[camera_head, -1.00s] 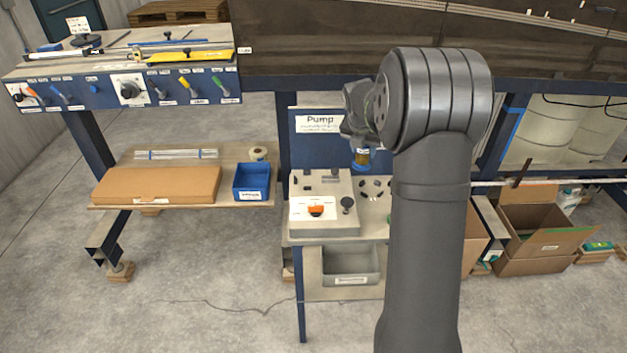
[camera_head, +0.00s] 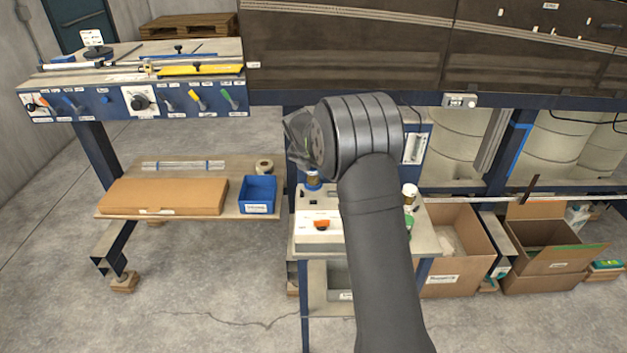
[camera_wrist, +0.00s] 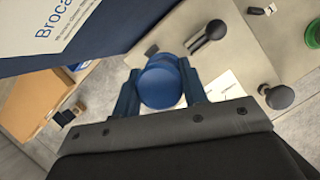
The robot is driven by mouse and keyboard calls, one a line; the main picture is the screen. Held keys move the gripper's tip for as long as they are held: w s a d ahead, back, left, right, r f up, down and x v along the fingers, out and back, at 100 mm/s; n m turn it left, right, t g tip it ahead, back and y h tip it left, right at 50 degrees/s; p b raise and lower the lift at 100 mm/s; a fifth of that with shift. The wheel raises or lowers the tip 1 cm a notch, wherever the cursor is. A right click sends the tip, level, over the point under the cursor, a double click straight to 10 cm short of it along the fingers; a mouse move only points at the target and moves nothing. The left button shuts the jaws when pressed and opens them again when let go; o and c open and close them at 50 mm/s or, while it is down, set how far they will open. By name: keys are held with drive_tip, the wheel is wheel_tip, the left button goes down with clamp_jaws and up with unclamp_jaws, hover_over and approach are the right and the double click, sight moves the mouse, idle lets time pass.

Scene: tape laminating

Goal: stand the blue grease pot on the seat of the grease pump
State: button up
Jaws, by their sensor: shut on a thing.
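My gripper (camera_wrist: 160,92) is shut on the blue grease pot (camera_wrist: 160,82), with one blue finger on each side of its round blue top. In the head view the pot (camera_head: 313,180) shows under my wrist, upright, over the back left part of the grease pump (camera_head: 318,240). The pump has a light top with an orange switch and a white label. In the wrist view the pump's top (camera_wrist: 240,60) lies below and right of the pot. I cannot tell whether the pot touches the pump. The seat is not clearly visible; pot, fingers and arm cover part of the pump.
A blue panel with a white sign (camera_wrist: 60,25) stands close beside the gripper. Black knobs (camera_wrist: 280,97) rise from the pump. A white pot (camera_head: 410,192) stands to the right. A blue bin (camera_head: 258,195) and cardboard box (camera_head: 165,197) lie on the left shelf.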

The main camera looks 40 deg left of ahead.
sight(313, 180)
drive_tip(key=shift+f, duration=1.9)
drive_tip(key=shift+f, duration=0.1)
drive_tip(key=shift+f, duration=0.1)
drive_tip(key=o, duration=1)
drive_tip(key=shift+o, duration=0.2)
drive_tip(key=v, duration=1.2)
drive_tip(key=shift+w, duration=0.1)
